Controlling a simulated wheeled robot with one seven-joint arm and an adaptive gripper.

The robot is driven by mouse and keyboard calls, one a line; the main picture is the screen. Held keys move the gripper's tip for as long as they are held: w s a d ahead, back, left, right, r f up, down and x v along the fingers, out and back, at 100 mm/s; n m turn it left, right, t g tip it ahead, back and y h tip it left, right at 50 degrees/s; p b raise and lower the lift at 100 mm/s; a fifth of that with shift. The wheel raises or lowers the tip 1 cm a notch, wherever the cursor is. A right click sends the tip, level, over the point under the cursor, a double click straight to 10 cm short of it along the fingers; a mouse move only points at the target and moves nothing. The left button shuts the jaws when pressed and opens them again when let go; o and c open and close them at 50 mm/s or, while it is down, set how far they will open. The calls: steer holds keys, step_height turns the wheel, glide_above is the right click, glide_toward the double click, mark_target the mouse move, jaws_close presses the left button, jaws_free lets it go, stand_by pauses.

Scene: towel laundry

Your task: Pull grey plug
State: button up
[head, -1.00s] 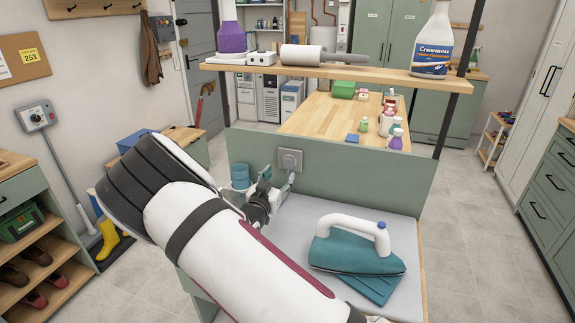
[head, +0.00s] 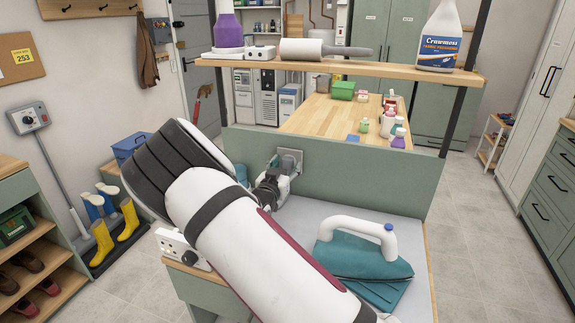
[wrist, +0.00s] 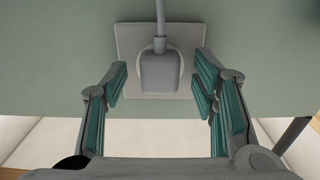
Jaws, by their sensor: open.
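The grey plug (wrist: 160,72) sits in a square wall socket (wrist: 128,42) in the wrist view, with its cord running upward. My gripper (wrist: 159,86) is open, with one teal-padded finger on each side of the plug and visible gaps between pads and plug. In the head view, my gripper (head: 279,181) is at the green panel, just in front of the socket (head: 291,158). The gripper hides most of the plug there.
A teal iron (head: 365,255) with a white handle rests on the grey worktop (head: 300,217), right of my arm. A wooden shelf (head: 390,70) with bottles and a lint roller spans above the panel. A white socket strip (head: 180,246) lies left of my arm.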

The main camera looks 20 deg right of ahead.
steer(key=shift+c, duration=0.5)
stand_by(0.5)
jaws_close()
steer(key=shift+a, duration=0.1)
steer(key=shift+p+v, duration=1.2)
steer(key=shift+v, duration=1.75)
steer(key=shift+s, duration=0.1)
